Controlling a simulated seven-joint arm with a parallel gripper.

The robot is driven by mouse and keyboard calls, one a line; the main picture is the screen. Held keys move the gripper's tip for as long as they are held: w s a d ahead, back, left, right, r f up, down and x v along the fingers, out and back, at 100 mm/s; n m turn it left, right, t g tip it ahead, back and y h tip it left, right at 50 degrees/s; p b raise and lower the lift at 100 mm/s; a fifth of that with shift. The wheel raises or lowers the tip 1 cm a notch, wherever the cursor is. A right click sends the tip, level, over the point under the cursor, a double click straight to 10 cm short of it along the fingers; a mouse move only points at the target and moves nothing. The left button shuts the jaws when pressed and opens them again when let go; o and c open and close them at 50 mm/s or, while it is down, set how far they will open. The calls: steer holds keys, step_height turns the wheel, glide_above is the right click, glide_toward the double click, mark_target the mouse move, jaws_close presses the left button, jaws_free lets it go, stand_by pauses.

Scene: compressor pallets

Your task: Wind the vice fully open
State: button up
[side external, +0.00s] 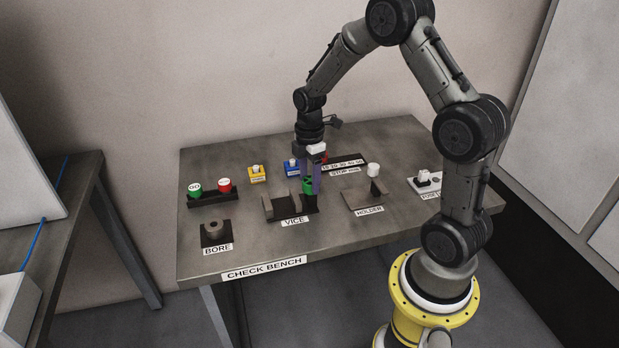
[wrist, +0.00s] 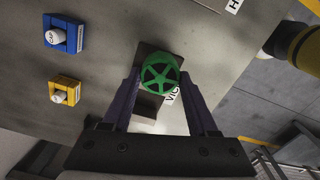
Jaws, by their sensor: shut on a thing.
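The vice (side external: 271,208) stands on the check bench, behind its VICE label. Its green handwheel (side external: 307,187) is at the right end of the vice, partly covered by my gripper in the side view. In the wrist view the spoked green handwheel (wrist: 160,73) shows between my fingertips, with part of the dark vice body (wrist: 148,100) below it. My gripper (side external: 312,182) points down from above and is shut on the handwheel, a finger on either side. The gap between the vice jaws is hard to judge, as the fingers and wheel hide part of it.
On the bench (side external: 235,255) are green and red buttons (side external: 209,195), a yellow block (side external: 257,174), a blue block (side external: 292,167), the bore block (side external: 214,232), the holder (side external: 360,196) with a white knob behind, and a fixture (side external: 425,181) at right. The front strip is clear.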

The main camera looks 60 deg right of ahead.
mark_target(310, 181)
steer(key=shift+r+n, duration=0.15)
steer(key=shift+n, duration=2.05)
steer(key=o, duration=1.4)
steer(key=shift+c, duration=0.2)
step_height(310, 181, up, 14)
